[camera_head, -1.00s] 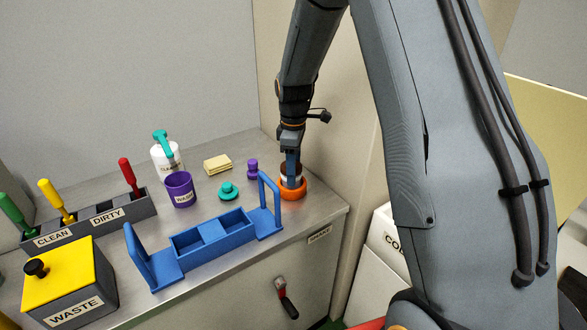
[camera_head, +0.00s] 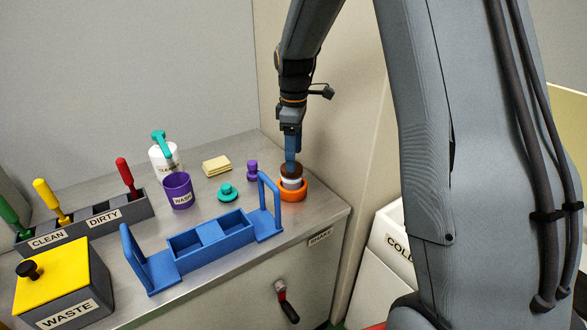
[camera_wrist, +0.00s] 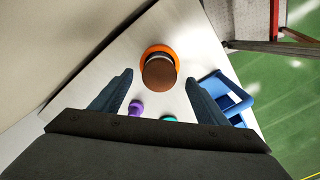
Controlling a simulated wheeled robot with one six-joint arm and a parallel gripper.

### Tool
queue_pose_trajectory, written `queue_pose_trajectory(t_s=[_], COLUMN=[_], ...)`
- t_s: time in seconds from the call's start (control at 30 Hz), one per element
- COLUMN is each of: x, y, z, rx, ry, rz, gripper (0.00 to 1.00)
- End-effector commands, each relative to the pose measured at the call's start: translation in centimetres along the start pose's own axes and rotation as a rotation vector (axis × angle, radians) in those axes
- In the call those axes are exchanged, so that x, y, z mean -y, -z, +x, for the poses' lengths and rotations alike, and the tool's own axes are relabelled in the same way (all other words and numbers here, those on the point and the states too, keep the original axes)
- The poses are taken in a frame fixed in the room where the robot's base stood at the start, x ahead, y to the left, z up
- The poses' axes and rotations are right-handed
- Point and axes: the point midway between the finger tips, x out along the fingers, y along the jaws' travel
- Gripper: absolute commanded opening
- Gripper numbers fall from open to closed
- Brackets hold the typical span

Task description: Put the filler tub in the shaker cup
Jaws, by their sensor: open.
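The filler tub (camera_head: 292,182), white with a brown top, stands upright inside the low orange shaker cup (camera_head: 293,195) at the right end of the counter. In the wrist view the tub's brown round top (camera_wrist: 160,73) shows with the orange rim (camera_wrist: 150,52) around its far side. My gripper (camera_head: 291,168) is just above the tub, pointing down. In the wrist view the gripper (camera_wrist: 158,80) has its two fingers wide apart with nothing held between them. The inside of the cup below the tub is hidden.
A blue caddy (camera_head: 182,262) with upright ends stands just left of the cup. A purple spool-shaped part (camera_head: 252,171), a teal part (camera_head: 227,192), a purple cup (camera_head: 177,192) and a yellow sponge (camera_head: 216,166) lie farther left. A wall rises close behind the cup.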

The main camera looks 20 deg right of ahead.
Motion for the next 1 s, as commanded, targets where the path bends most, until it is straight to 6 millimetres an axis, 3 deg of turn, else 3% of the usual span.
queue_pose_trajectory(t_s=[0.1, 0.3, 0.43, 0.53, 0.67, 1.0], x=[-0.1, -0.1, 0.2, 1.6, 5.3, 18.3], y=[0.1, 0.0, -0.1, -0.7, -2.5, -8.8], z=[-2.3, -5.0, -5.6, -5.3, -3.8, 1.2], rx=[-0.002, -0.001, 0.0, -0.001, -0.008, -0.047], ry=[-0.004, -0.002, -0.001, -0.003, -0.011, -0.036], rz=[0.0, 0.0, 0.011, 0.076, 0.269, 0.892], gripper=[0.68, 0.68, 0.68, 0.68, 0.68, 0.68])
